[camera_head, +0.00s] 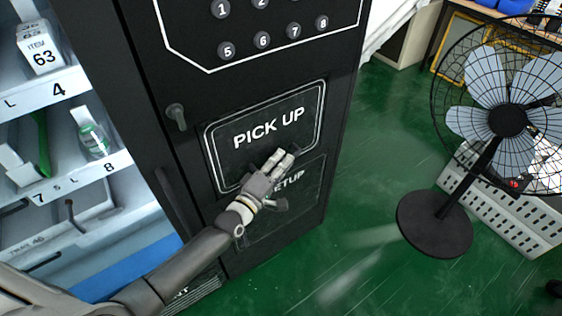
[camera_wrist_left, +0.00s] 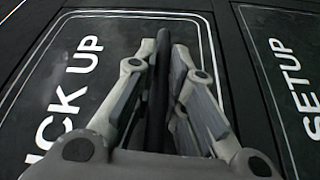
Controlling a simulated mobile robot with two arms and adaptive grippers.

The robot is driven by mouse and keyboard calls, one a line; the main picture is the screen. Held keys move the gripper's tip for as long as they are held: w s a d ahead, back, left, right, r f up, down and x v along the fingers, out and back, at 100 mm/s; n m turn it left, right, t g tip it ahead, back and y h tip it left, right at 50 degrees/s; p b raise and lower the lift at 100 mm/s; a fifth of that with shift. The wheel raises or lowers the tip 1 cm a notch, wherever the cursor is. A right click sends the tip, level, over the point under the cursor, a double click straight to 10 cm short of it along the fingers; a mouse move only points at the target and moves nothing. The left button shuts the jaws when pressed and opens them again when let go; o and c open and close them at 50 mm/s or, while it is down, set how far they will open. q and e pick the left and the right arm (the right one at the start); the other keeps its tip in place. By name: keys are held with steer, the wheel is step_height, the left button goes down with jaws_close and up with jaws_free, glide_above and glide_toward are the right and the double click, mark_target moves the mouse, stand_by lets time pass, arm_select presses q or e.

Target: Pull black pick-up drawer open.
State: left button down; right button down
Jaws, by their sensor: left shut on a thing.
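The black pick-up drawer (camera_head: 235,165) is a panel with a white outline and "PICK UP" lettering, in the vending machine's dark front. It looks flush with the front. It also shows in the left wrist view (camera_wrist_left: 120,42). My left gripper (camera_head: 284,160) is at its lower right part, above the "SETUP" panel. In the left wrist view, my left gripper (camera_wrist_left: 164,45) is shut on a thin black handle bar (camera_wrist_left: 159,90), with a finger on each side. The fingers hide part of the bar. My right gripper is in neither view.
The "SETUP" panel (camera_head: 290,195) lies just below the drawer. A round knob (camera_head: 176,114) sits up and left of it. Lit shelves (camera_head: 60,100) stand at left. A black fan (camera_head: 435,222) stands at right. Green floor (camera_head: 350,190) between is clear.

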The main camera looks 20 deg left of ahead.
arm_select(q)
steer(key=shift+s+d, duration=0.1)
steer(key=s+d+p, duration=0.4)
steer(key=s+d, duration=1.2)
steer(key=d, duration=0.4)
steer(key=shift+d, duration=0.2)
steer(key=c, duration=1.8)
jaws_free()
steer(key=shift+o, duration=0.2)
steer(key=v, duration=1.2)
